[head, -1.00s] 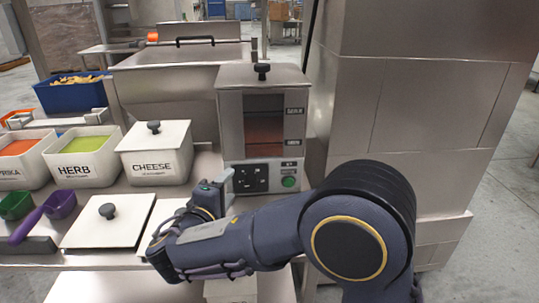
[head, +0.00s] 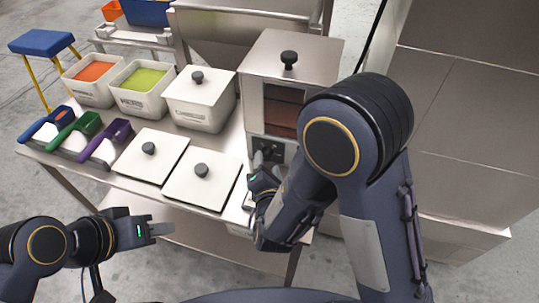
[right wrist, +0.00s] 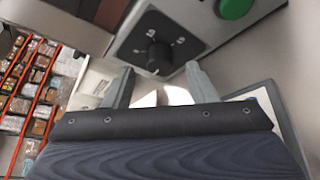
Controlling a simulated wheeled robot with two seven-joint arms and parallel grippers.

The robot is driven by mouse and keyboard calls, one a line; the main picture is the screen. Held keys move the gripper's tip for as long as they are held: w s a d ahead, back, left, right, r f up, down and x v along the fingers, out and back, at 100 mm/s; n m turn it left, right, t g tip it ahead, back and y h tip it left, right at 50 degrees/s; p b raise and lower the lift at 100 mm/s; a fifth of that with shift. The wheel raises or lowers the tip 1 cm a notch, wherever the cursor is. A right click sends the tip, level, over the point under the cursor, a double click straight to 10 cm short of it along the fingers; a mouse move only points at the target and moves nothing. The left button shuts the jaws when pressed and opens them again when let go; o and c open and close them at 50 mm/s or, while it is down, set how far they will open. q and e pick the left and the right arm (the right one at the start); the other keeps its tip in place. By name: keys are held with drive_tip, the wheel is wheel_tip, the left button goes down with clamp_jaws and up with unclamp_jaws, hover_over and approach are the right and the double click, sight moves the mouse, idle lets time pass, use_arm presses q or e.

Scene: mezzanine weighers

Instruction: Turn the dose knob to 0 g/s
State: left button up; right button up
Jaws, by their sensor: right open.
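The dose knob (right wrist: 159,57) is a black round knob on a dark dial panel with small white marks, on the front of the steel dosing machine (head: 290,58). In the right wrist view it sits just beyond and between my right gripper's (right wrist: 158,78) two grey fingers, which are apart with nothing between them. I cannot read the setting. In the head view my right gripper (head: 262,162) is close in front of the panel, and my arm hides part of the machine. My left gripper (head: 160,228) is out to the left, away from the machine; its jaw state is unclear.
A green button (right wrist: 235,7) sits beside the dial panel. The table holds a white lidded bin (head: 200,112), open bins of orange and green contents (head: 140,92), coloured scoops (head: 75,135) and two white lids (head: 203,180). A steel cabinet (head: 460,120) stands at the right.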

sight(267, 155)
drive_tip(key=shift+x, duration=1.45)
drive_tip(key=c, duration=1)
drive_tip(key=shift+n+h+p, duration=0.35)
drive_tip(key=shift+n+h, duration=0.05)
drive_tip(key=shift+n, duration=0.2)
drive_tip(key=shift+g, duration=0.3)
drive_tip(key=o, duration=1)
